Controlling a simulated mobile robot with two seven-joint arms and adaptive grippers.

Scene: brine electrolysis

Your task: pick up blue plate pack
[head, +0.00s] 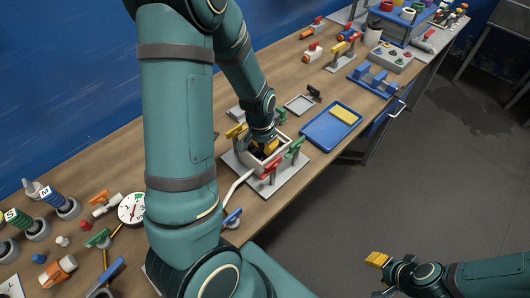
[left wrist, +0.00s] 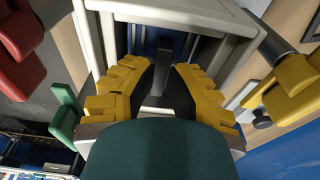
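My left gripper (head: 265,148) reaches down into a white open box (head: 243,157) on a grey base. In the left wrist view its yellow fingers (left wrist: 164,68) are apart, one on each side of an upright grey bar (left wrist: 162,75). I cannot tell whether they touch it. Dark blue surfaces (left wrist: 141,36) show inside the white frame behind the fingers; they may be the blue plate pack, which I cannot make out clearly. In the head view the gripper hides the box's inside. My right gripper (head: 379,261) is over the floor, away from the bench; its opening is unclear.
Red (head: 270,165) and green (head: 296,147) clamp-like parts stand close around the box. A blue tray (head: 318,134) with a yellow block (head: 343,114) lies to its right. A dial gauge (head: 131,208) and several small fittings lie at left on the wooden bench.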

